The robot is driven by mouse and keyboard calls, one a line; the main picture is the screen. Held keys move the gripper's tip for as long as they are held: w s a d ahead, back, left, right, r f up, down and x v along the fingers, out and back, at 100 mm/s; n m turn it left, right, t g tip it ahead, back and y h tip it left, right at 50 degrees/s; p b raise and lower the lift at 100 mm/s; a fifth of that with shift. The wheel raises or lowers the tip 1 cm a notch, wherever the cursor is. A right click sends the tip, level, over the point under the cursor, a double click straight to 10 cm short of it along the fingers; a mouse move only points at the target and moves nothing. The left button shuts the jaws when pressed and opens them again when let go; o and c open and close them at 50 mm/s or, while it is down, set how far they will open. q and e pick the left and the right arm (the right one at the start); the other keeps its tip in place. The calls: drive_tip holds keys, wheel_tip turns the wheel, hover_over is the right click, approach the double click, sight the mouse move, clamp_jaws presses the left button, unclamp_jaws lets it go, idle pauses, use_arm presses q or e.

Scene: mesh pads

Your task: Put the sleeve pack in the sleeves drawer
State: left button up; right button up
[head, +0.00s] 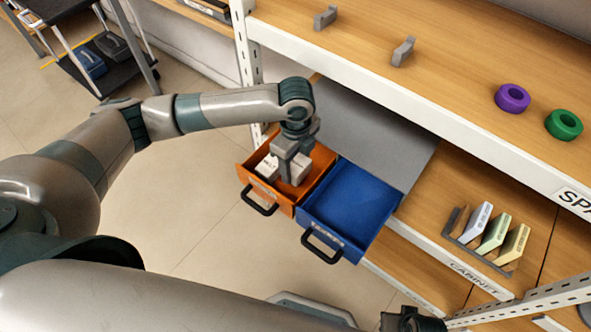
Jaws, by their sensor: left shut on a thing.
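Two pulled-out drawers stand side by side: an orange drawer (312,187) and an empty blue drawer (352,200). Their front labels are too small to read surely. My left gripper (290,178) reaches down into the orange drawer. It is shut on a white pack (300,172), which I take for the sleeve pack and which the fingers partly hide. Another white pack (266,168) is in the orange drawer, left of the fingers. I cannot tell whether the held pack touches the drawer floor. Part of my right gripper (412,320) shows at the bottom edge; its fingers are not clear.
A wooden shelf above the drawers holds a purple ring (512,98), a green ring (564,124) and two grey hooks (403,51). A rack of coloured cards (493,232) stands on the lower shelf at right. A cart (100,55) is at upper left.

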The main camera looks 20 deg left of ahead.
sight(295, 172)
use_arm(q)
wheel_tip(295, 172, down, 2)
drive_tip(key=shift+f, duration=0.5)
use_arm(e)
drive_tip(key=shift+w+r, duration=0.3)
drive_tip(key=shift+r, duration=0.25)
use_arm(q)
drive_tip(key=shift+f, duration=0.15)
drive_tip(key=o, duration=1.1)
drive_tip(key=shift+c, duration=0.2)
use_arm(e)
drive_tip(key=shift+s+f, duration=0.15)
drive_tip(key=shift+f, duration=0.15)
